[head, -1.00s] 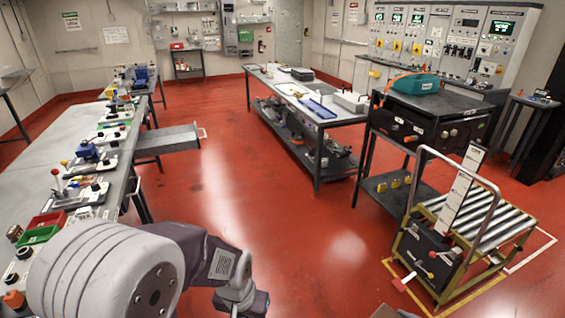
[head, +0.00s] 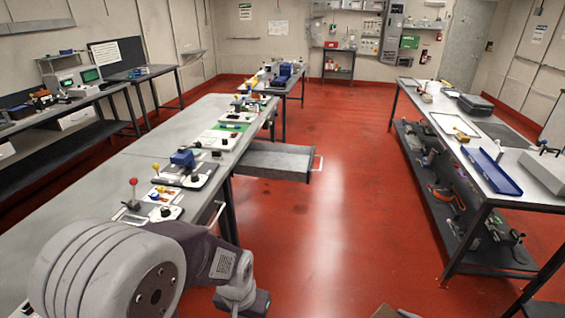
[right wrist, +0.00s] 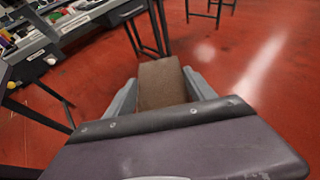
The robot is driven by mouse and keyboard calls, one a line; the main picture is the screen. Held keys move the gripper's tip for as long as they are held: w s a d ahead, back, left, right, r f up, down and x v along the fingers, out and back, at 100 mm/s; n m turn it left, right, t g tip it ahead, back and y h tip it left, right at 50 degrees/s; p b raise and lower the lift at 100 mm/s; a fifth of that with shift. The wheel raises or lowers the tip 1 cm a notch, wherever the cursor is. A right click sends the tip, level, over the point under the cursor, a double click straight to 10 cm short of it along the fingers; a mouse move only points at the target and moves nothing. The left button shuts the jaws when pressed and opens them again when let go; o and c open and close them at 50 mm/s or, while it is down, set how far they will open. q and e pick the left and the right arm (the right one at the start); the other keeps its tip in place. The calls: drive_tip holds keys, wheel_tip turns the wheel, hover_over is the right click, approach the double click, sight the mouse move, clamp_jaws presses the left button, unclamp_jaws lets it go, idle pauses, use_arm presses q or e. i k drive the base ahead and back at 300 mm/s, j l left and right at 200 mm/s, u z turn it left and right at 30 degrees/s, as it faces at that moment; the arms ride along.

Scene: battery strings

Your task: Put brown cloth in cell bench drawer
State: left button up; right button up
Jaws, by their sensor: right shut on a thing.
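The brown cloth (right wrist: 162,84) is a folded brown strip between the two grey fingers of my right gripper (right wrist: 163,90) in the right wrist view. The gripper is shut on it and holds it above the red floor.
Battery fixtures (head: 190,172) and small parts lie along the left bench. A second handle (head: 217,214) shows on the bench's near side. A table (head: 480,165) with a blue tray (head: 491,172) stands at the right. The red floor (head: 335,235) between them is clear.

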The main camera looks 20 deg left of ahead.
sight(270, 157)
drive_tip(key=i+u, duration=0.2)
drive_tip(key=i, duration=0.3)
drive_tip(key=i+l+u, duration=0.2)
drive_tip(key=i, duration=0.3)
drive_tip(key=i+u, duration=0.2)
drive_tip(key=i, duration=0.3)
drive_tip(key=i+l+u, duration=0.25)
drive_tip(key=i, duration=0.2)
drive_tip(key=i+u, duration=0.2)
drive_tip(key=i, duration=0.6)
drive_tip(key=i+j+z, duration=0.15)
drive_tip(key=z, duration=0.3)
drive_tip(key=i+j+z, duration=0.2)
drive_tip(key=z, duration=0.25)
